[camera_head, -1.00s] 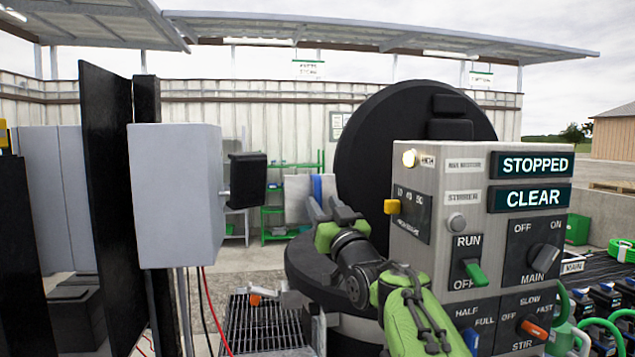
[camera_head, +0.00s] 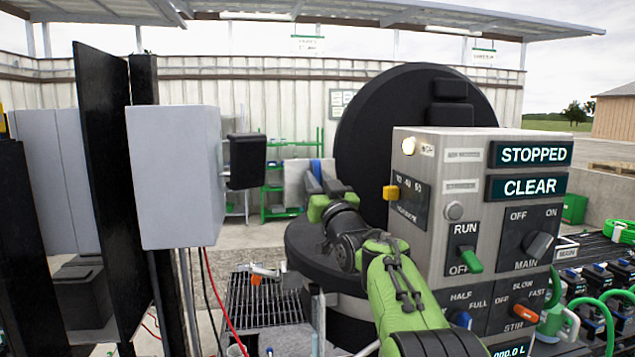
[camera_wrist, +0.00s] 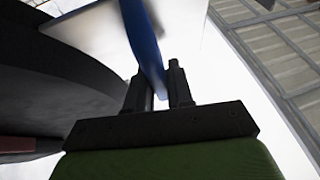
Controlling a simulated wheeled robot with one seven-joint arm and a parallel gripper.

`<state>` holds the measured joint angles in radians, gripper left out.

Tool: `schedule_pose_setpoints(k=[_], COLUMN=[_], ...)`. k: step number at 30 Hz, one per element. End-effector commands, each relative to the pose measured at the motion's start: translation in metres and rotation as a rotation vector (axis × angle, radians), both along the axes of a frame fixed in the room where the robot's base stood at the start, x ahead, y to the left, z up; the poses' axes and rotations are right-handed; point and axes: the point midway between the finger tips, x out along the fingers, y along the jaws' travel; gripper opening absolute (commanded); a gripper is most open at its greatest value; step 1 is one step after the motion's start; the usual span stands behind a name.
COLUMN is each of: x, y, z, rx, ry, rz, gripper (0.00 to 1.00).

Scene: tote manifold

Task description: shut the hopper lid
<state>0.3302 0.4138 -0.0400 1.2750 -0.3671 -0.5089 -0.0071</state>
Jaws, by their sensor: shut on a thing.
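The black round lid (camera_head: 400,125) stands raised, tilted back above the dark round hopper (camera_head: 297,240) in the head view. The control box hides its lower right part. My gripper (camera_head: 322,181) is at the lid's left edge, above the hopper. In the wrist view, my gripper (camera_wrist: 160,80) has its fingers on either side of a blue strip (camera_wrist: 145,40), and it is shut on it. A pale panel (camera_wrist: 90,25) shows behind the strip. The head view cannot tell how strip, panel and lid are joined. A dark curved rim (camera_wrist: 60,85) lies left of the fingers.
The control box (camera_head: 425,270), reading STOPPED and CLEAR, stands close beside my arm on the right. A grey cabinet (camera_head: 172,175) and black posts (camera_head: 105,190) stand on the left. A floor grating (camera_head: 262,305) lies between. Green shelves (camera_head: 272,190) stand behind.

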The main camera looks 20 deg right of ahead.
Motion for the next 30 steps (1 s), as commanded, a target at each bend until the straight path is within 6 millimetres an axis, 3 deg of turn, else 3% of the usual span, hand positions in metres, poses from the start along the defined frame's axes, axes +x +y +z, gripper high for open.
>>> schedule_pose_setpoints(k=[8,15,21,30], x=[0.012,0.051,0.071,0.079], y=[-0.002,-0.01,-0.012,-0.015], z=[0.006,0.003,-0.003,-0.007], rx=[0.012,0.045,0.063,0.08], ry=[0.058,0.238,0.331,0.394], rz=[0.001,0.004,0.005,0.002], gripper=[0.0,0.0,0.0,0.0])
